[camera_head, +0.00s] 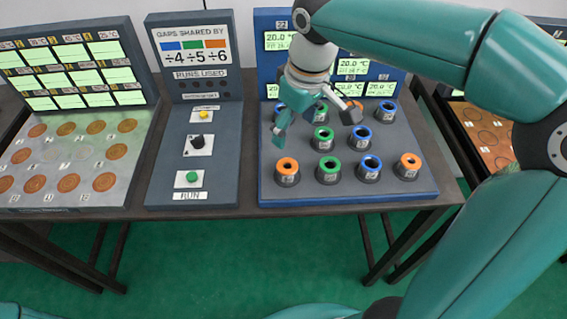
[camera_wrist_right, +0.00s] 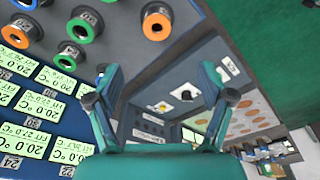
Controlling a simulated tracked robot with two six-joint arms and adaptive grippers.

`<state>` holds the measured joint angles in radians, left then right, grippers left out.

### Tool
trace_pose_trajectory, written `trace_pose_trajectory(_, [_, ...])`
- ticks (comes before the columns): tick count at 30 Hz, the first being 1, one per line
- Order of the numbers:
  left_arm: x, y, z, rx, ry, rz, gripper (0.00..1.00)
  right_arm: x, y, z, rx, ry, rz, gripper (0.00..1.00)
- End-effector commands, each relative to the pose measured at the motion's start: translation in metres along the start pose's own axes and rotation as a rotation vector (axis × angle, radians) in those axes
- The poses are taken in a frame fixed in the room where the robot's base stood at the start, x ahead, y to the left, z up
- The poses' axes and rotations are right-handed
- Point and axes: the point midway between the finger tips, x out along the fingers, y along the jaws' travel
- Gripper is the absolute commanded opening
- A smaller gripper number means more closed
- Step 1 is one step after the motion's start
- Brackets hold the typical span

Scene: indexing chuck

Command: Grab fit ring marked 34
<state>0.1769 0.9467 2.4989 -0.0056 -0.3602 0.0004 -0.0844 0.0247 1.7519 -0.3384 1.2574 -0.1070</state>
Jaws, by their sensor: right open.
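Several short dark posts topped with orange, green and blue rings stand on the blue-grey right panel (camera_head: 425,186). The front row holds an orange ring (camera_head: 287,164), a green ring (camera_head: 330,163), a blue ring (camera_head: 371,162) and another orange ring (camera_head: 408,159). Their small number tags are too blurred to read, so I cannot tell which is 34. My right gripper (camera_head: 315,118) is open and empty above the panel's back-left part, hiding some rings. In the right wrist view its open fingers (camera_wrist_right: 162,72) have nothing between them; an orange ring (camera_wrist_right: 156,21) and a green ring (camera_wrist_right: 66,57) show beyond.
Temperature displays (camera_head: 277,41) stand behind the rings. Left of them is a control panel (camera_head: 222,140) with a yellow button, black knob and green button (camera_head: 192,177). Farther left, a metal plate (camera_head: 110,196) carries copper discs. My right arm crosses the picture's right side.

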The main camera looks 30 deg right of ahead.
Motion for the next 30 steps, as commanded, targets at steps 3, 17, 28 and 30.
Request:
trace_pose_trajectory(3, [0.001, -0.001, 0.000, 0.000, -0.001, 0.000, 0.40, 0.024, 0.003, 0.005, 0.011, -0.006, 0.001, 0.81])
trace_pose_trajectory(17, [0.002, -0.001, 0.000, 0.000, 0.000, 0.000, 0.40, 0.098, 0.005, 0.006, 0.018, -0.001, 0.002, 0.81])
trace_pose_trajectory(28, [-0.006, 0.002, 0.000, 0.000, 0.000, 0.000, 0.40, 0.136, 0.007, 0.002, 0.020, -0.005, 0.000, 0.81])
trace_pose_trajectory(30, [-0.006, 0.002, 0.000, 0.000, 0.000, 0.000, 0.40, 0.144, 0.007, 0.002, 0.019, -0.003, 0.001, 0.81])
